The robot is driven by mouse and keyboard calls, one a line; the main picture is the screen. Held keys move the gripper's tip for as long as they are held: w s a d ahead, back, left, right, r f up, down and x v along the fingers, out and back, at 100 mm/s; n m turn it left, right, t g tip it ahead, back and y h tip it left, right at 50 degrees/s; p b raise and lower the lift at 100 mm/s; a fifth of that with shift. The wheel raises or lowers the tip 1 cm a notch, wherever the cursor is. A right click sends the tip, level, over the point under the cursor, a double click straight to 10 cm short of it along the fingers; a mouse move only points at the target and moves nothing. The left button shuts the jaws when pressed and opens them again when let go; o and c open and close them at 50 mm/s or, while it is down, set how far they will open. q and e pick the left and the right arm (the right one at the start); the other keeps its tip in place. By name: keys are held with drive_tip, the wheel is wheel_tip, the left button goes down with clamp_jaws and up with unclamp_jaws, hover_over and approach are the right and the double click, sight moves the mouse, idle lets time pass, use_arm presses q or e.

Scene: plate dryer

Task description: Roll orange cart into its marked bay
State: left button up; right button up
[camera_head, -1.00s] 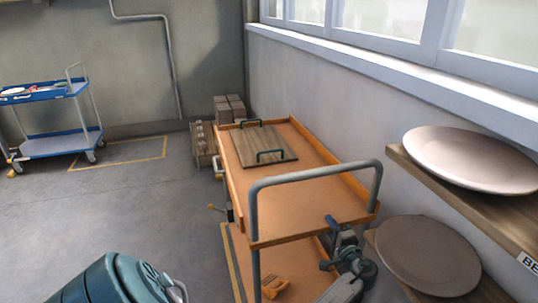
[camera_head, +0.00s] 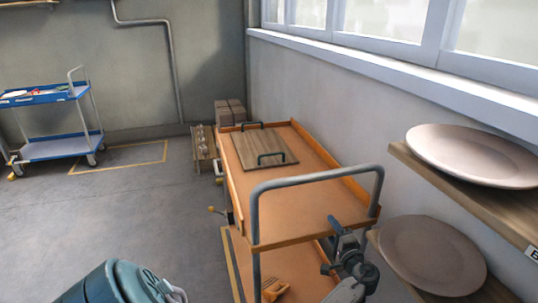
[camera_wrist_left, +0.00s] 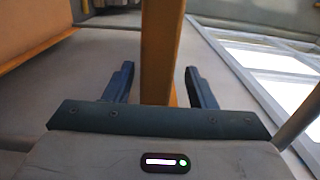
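The orange cart (camera_head: 310,205) stands along the right wall, its grey push handle (camera_head: 315,178) toward me. My left gripper (camera_head: 334,243) is at the near edge of its top tray, right of the middle. In the left wrist view an orange rim (camera_wrist_left: 160,50) runs between the two dark fingers of this gripper (camera_wrist_left: 160,88), with narrow gaps on both sides, so it looks open around the rim. My right gripper is not in view.
A wooden board (camera_head: 258,150) with green handles lies on the cart. A wooden crate (camera_head: 203,145) stands beyond it. A shelf with plates (camera_head: 470,155) is close on the right. A blue cart (camera_head: 55,147) stands beside another yellow floor outline (camera_head: 125,168). Floor at left is clear.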

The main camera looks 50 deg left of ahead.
use_arm(q)
drive_tip(key=shift+f, duration=0.2)
drive_tip(key=shift+s+d, duration=0.1)
drive_tip(key=shift+d, duration=0.05)
drive_tip(key=v, duration=1.1)
drive_tip(key=shift+d+b, duration=0.3)
drive_tip(key=shift+b, duration=0.15)
drive_tip(key=shift+s, duration=0.1)
